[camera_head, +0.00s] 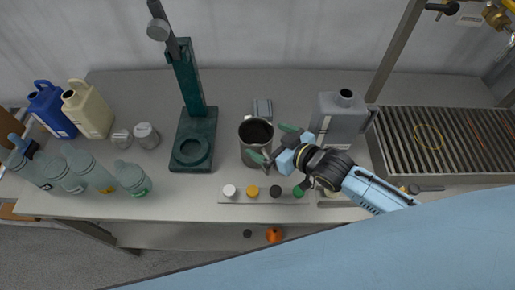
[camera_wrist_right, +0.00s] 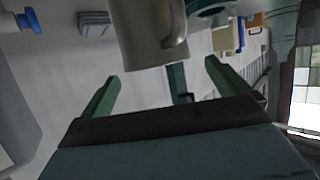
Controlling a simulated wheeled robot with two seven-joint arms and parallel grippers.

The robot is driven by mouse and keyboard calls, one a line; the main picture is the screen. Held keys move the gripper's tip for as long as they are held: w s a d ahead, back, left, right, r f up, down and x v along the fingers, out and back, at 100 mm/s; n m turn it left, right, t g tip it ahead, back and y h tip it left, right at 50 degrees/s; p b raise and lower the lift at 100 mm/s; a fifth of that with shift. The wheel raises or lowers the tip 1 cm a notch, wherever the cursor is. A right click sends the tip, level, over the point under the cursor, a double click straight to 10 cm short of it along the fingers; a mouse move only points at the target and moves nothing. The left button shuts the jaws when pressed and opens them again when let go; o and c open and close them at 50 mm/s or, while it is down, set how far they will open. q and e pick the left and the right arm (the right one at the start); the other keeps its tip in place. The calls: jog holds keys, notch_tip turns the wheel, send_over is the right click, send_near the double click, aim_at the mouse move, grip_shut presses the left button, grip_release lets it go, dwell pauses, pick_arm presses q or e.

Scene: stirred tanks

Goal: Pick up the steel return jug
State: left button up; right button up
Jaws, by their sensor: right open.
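The steel return jug (camera_head: 246,154) stands upright on the bench, a grey metal cup with a dark inside, just right of the green stand. My right gripper (camera_head: 273,143) is open at the jug's right side, with one green finger in front of the jug's lower right and the other behind to the right. In the right wrist view the jug (camera_wrist_right: 147,35) shows at the top, with its handle to the right. There the open fingers of the right gripper (camera_wrist_right: 160,88) point toward it, with a gap between. I cannot tell whether any finger touches it. My left gripper is not in view.
A green stand (camera_head: 193,130) is close left of the jug. A grey canister (camera_head: 338,118) stands to the right, behind my right arm. A strip with coloured knobs (camera_head: 263,199) runs along the front. Several bottles (camera_head: 92,172) stand left; a slatted drain (camera_head: 435,140) lies right.

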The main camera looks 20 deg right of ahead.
aim_at(245, 128)
jog(key=shift+x, duration=0.75)
jog(key=x, duration=0.5)
jog(key=shift+w+d, duration=0.1)
jog(key=shift+d, duration=0.2)
jog(key=shift+w+a+f, duration=0.2)
jog(key=shift+w, duration=0.05)
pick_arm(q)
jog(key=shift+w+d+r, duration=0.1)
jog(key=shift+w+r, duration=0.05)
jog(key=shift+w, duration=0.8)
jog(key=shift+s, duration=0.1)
pick_arm(e)
jog(key=shift+c, duration=0.8)
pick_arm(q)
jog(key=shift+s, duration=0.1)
pick_arm(e)
jog(key=c, duration=1)
